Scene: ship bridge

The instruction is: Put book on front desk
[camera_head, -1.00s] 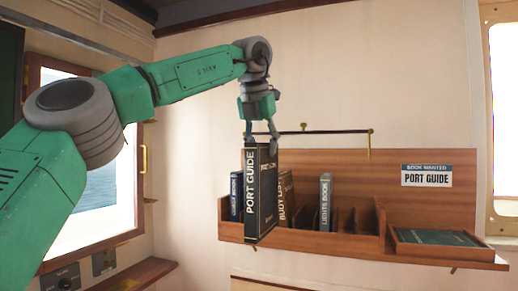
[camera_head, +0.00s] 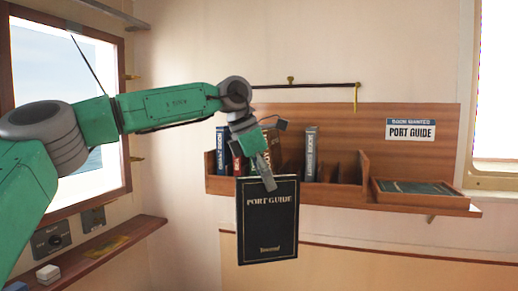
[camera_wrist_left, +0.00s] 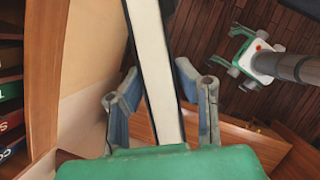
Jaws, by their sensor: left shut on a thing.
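The black book titled Port Guide (camera_head: 268,225) hangs front cover out below my left gripper (camera_head: 267,180), in front of and below the shelf front. The gripper is shut on its upper edge. In the left wrist view, the book's pale page edge (camera_wrist_left: 153,60) runs between the two fingers (camera_wrist_left: 160,95). A sign (camera_head: 410,130) reads Book Wanted, Port Guide. Below it, a wooden tray (camera_head: 455,203) holds a flat dark green thing (camera_head: 415,187). My right gripper is not in view.
The wooden shelf (camera_head: 340,195) holds several upright books, including a grey-blue one (camera_head: 310,155), with empty slots right of it. A rail (camera_head: 305,85) runs above. A window (camera_head: 65,110) and a ledge (camera_head: 100,250) are at left. The wall below the shelf is clear.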

